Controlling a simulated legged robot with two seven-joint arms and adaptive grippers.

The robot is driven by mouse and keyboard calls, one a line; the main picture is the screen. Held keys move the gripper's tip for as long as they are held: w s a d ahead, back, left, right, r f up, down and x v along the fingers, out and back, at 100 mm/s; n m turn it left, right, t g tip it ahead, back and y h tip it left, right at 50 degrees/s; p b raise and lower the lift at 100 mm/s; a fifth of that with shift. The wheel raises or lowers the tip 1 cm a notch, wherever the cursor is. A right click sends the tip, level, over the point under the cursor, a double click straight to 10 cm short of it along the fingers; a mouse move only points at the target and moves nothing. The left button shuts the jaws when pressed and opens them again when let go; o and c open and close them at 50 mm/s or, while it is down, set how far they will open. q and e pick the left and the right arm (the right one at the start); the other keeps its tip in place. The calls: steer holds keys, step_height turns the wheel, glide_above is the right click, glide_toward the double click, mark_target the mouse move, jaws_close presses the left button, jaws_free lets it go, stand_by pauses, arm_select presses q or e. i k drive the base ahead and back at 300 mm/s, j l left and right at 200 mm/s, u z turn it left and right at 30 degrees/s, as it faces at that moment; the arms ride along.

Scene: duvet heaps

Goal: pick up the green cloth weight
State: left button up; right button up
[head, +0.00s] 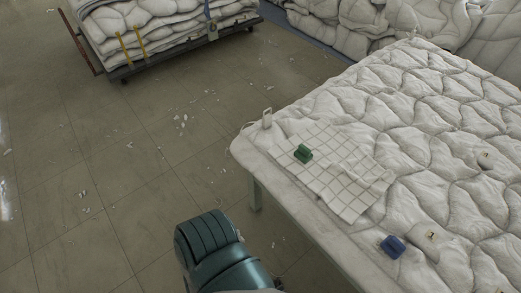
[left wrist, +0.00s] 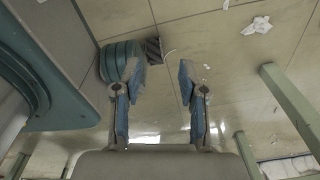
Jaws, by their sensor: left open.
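The green cloth weight (head: 303,154) is a small green block. In the head view it sits on a white cloth with a square grid (head: 343,185), near the left corner of the quilted table. The left wrist view does not show it. My left gripper (left wrist: 158,88) is open and empty in the left wrist view. Its two blue-padded fingers are apart above the tiled floor. A teal part of my own body shows at the bottom of the head view, left of the table. My right gripper is in neither view.
A white quilted duvet (head: 420,110) covers the table. A blue block (head: 392,246) lies near its front edge, beside a numbered tag (head: 431,235). A small white object (head: 266,118) stands at the left corner. A cart (head: 185,47) holds folded duvets. Scraps dot the open floor.

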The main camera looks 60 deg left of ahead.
mark_target(304, 154)
steer(key=u, duration=1.35)
